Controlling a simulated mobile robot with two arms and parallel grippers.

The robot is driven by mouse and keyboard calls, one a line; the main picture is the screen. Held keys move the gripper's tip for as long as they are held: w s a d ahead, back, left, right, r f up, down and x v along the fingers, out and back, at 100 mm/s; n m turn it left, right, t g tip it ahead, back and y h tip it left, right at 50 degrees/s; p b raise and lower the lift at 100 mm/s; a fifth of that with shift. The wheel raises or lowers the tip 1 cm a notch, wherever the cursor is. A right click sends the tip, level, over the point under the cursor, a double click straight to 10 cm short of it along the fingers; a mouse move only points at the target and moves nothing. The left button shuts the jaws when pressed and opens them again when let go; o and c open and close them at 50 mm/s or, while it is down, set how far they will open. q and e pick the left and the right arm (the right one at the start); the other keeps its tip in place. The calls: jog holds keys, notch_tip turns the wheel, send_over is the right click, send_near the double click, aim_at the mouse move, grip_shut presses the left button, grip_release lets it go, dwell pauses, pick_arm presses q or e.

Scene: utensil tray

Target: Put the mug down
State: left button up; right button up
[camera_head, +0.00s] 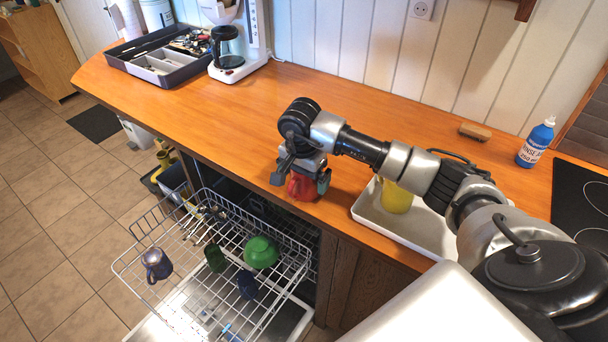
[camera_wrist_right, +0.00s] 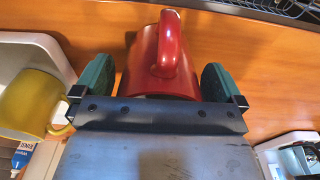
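The red mug (camera_head: 302,187) is at the front edge of the wooden counter, above the dishwasher side. It appears to rest on the counter, though its base is partly hard to see. My right gripper (camera_head: 300,178) points down over it, with one finger on each side. In the right wrist view the red mug (camera_wrist_right: 165,70) lies between the two green finger pads (camera_wrist_right: 160,85), its handle towards the top of the picture. The fingers are spread wide, with a thin gap visible beside the mug. My left gripper is out of view.
A white tray (camera_head: 432,233) with a yellow mug (camera_head: 397,196) stands right of the red mug. The open dishwasher rack (camera_head: 190,292) with several dishes is below the counter edge. A coffee maker (camera_head: 240,45) and grey utensil tray (camera_head: 178,79) are at back left. Mid-counter is clear.

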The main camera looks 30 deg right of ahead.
jog(key=shift+r, duration=0.1)
jog(key=shift+r, duration=0.2)
notch_tip(320, 180, up, 12)
jog(key=b, duration=0.2)
jog(key=shift+s+a+f, duration=0.15)
jog(key=shift+s+a, duration=0.05)
jog(key=shift+a, duration=0.25)
